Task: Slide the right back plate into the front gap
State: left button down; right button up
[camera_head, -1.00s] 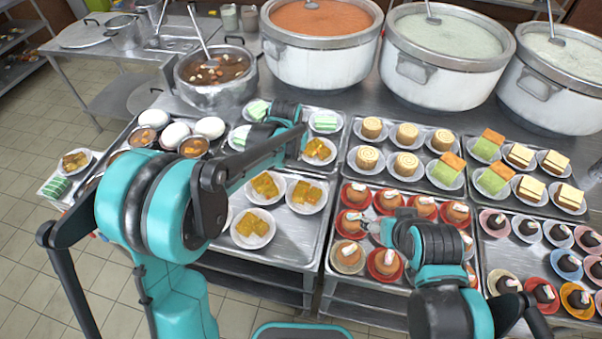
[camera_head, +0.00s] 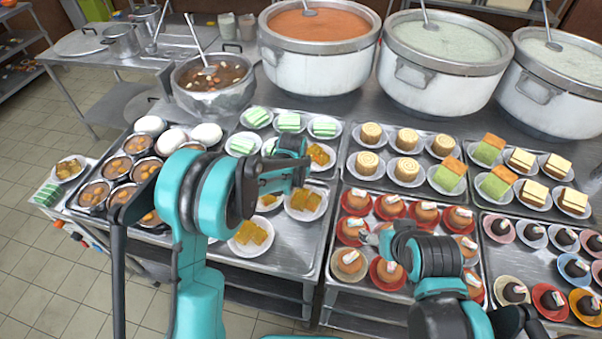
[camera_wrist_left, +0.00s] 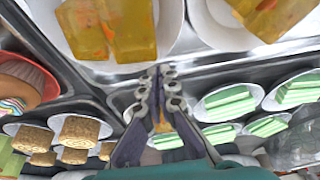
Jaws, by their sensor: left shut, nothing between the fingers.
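The right back plate (camera_head: 305,203), white with yellow-orange cake, lies on the left front metal tray (camera_head: 312,248). It shows at the upper left of the left wrist view (camera_wrist_left: 172,38). Another cake plate (camera_head: 250,237) lies in front of it to the left; bare tray to that plate's right forms the front gap (camera_head: 298,244). My left gripper (camera_wrist_left: 165,73) is shut and empty, its tips close to the plate's back edge; contact is unclear. My left arm hides part of the cake plates in the head view. My right gripper (camera_head: 368,238) is over the red-plate tray; its finger opening is unclear.
A third cake plate (camera_head: 268,204) sits left of the right back plate. Plates of green cake (camera_head: 289,121) stand behind. Red plates of buns (camera_head: 391,206) fill the tray to the right. Large stockpots (camera_head: 320,50) line the back.

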pick_arm(q)
jog(key=shift+s+a, duration=0.1)
jog(key=shift+s, duration=0.45)
jog(key=s+a, duration=0.1)
jog(key=s, duration=0.4)
jog(key=s+a+b, duration=0.1)
jog(key=s, duration=0.4)
jog(key=s+a, duration=0.1)
jog(key=s, duration=0.4)
jog(key=shift+s, duration=0.2)
jog(key=d+v, duration=0.1)
jog(key=v, duration=1.1)
jog(key=s+a+r+n+t, duration=0.2)
jog(key=s+a, duration=0.6)
jog(key=a, duration=0.4)
jog(key=shift+s+r+t+y, duration=0.35)
jog(key=shift+r+t, duration=0.35)
jog(key=shift+r, duration=0.3)
